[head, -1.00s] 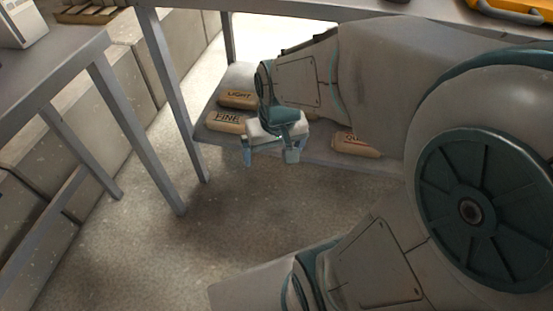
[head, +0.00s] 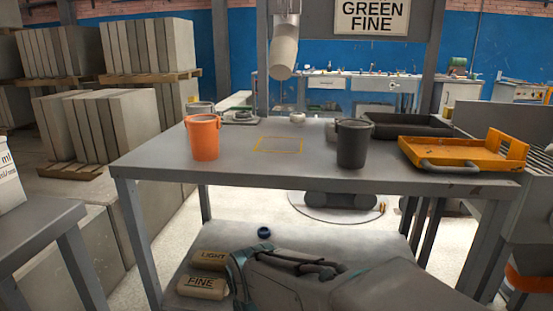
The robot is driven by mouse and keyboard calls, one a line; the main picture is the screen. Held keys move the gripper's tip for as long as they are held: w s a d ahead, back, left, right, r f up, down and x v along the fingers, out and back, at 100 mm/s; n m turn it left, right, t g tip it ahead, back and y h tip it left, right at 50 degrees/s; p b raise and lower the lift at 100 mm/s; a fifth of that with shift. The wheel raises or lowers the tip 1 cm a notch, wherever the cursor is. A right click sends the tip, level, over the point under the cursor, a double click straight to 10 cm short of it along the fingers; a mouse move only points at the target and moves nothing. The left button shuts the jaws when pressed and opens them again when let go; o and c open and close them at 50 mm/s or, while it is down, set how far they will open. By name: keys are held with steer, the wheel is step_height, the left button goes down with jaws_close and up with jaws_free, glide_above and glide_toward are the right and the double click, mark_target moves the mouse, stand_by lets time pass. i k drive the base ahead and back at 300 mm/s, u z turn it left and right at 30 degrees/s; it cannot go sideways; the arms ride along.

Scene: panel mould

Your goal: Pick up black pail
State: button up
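The black pail (head: 353,146) stands upright on the grey table (head: 240,172), right of the middle in the head view. My gripper (head: 238,288) is low in the picture, beside the lower shelf and well below the table top, apart from the pail. Only part of its teal hand shows at the end of my arm. Its fingertips are not clear, so I cannot tell whether it is open or holds anything.
An orange pail (head: 203,138) stands at the left of the table. A yellow outlined square (head: 279,145) lies between the pails. An orange tray (head: 452,151) and a dark tray (head: 410,126) are at the right. Bags (head: 203,287) lie on the shelf. A pipe (head: 284,52) hangs above.

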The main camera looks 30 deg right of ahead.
mark_target(354, 134)
steer(key=u, duration=1.2)
steer(key=i, duration=0.55)
steer(key=z, duration=2.7)
